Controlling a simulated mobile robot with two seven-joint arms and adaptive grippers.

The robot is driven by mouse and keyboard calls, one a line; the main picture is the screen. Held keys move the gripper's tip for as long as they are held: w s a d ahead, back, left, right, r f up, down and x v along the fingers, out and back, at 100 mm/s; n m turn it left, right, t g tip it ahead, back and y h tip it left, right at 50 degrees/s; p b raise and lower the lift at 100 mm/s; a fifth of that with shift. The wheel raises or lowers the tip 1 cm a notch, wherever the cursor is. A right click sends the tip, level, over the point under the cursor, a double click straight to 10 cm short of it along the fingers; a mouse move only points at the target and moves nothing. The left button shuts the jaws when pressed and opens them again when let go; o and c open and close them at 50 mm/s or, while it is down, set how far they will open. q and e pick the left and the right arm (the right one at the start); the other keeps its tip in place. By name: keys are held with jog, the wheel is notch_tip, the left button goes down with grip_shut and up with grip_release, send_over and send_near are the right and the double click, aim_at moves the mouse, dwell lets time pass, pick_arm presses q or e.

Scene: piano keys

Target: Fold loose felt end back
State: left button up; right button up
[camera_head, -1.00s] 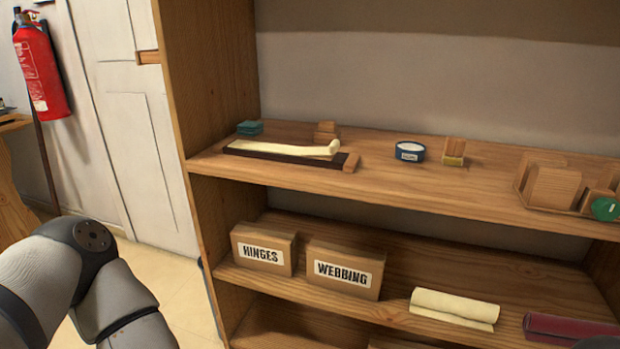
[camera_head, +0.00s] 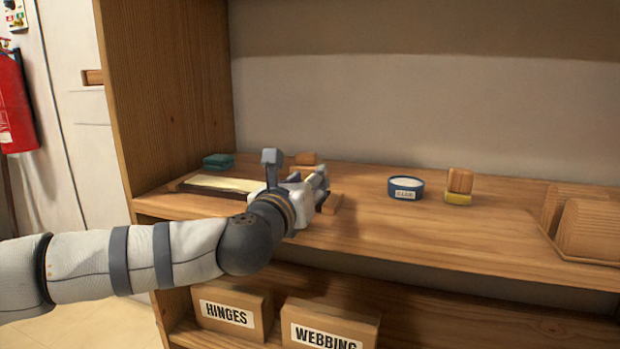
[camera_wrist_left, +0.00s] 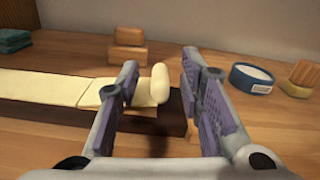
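A cream felt strip (camera_head: 222,183) lies along a dark wooden bar (camera_head: 176,187) on the upper shelf; my left arm hides its right part in the head view. In the left wrist view the felt (camera_wrist_left: 55,86) runs in from the left, and its thick, rolled loose end (camera_wrist_left: 162,85) stands up near the bar's right end (camera_wrist_left: 172,122). My left gripper (camera_head: 318,186) is open over that end. In the wrist view its fingers (camera_wrist_left: 160,66) are apart, the loose end showing between them; I cannot tell whether either finger touches it. My right gripper is out of view.
A blue tub (camera_head: 405,188) and a wooden block on a yellow base (camera_head: 459,186) stand to the right. Teal pads (camera_head: 218,161) and stacked wood blocks (camera_wrist_left: 128,47) are behind the bar. The upright side panel (camera_head: 165,90) bounds the left.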

pick_arm(q)
jog(key=shift+x, duration=1.1)
grip_shut()
